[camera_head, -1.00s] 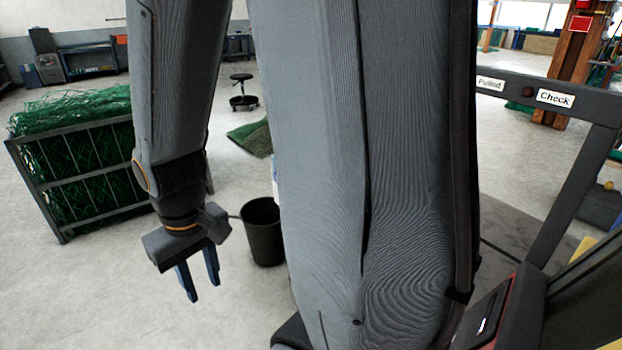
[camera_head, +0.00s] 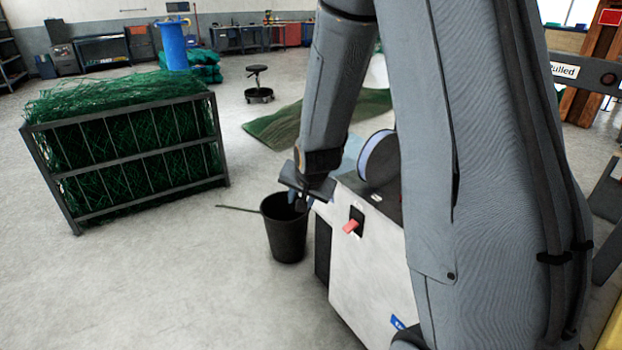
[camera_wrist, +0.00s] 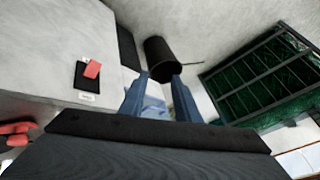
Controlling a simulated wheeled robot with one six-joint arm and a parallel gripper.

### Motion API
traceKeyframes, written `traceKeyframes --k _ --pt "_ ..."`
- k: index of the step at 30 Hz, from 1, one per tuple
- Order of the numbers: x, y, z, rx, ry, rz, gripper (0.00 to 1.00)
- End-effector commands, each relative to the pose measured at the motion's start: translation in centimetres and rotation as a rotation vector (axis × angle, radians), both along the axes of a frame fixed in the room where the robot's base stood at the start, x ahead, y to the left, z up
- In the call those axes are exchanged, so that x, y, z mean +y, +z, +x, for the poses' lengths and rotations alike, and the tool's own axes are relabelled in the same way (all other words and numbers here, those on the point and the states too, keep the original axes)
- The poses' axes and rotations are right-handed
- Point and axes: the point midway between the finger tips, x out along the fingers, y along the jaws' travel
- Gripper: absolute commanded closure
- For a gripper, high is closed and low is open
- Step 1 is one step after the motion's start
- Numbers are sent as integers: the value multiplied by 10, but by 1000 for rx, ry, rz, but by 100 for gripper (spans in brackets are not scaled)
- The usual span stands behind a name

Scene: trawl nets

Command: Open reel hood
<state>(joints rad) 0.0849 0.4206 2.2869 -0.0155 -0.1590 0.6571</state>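A pale machine cabinet (camera_head: 365,275) stands right of centre in the head view, partly hidden by my arm. A red switch (camera_head: 350,226) on a black plate is on its face; the switch also shows in the wrist view (camera_wrist: 92,69). A round reel-like part with a pale blue face (camera_head: 376,160) stands on top. A translucent bluish piece beside it (camera_head: 352,150) may be the hood; I cannot tell its state. My gripper (camera_head: 302,204) is near the cabinet's upper left corner. In the wrist view its blue fingers are apart with nothing gripped between them (camera_wrist: 161,80).
A black bin (camera_head: 286,228) with a stick stands left of the cabinet. A metal rack of green net (camera_head: 130,148) is at left. Green net (camera_head: 325,118) lies on the floor behind. A stool (camera_head: 258,85) stands farther back. The front left floor is clear.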

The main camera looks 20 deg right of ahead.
Motion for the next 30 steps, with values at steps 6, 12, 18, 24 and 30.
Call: traceKeyframes --k 6,12,18,24,30 --pt "-50 -52 124 -367 -359 262 71" --pt "-93 -85 192 -683 -578 569 71" --pt "-118 -101 215 -873 -662 799 71" --pt "-126 -103 223 -933 -678 881 71" --pt "-130 -105 247 -935 -678 885 71"
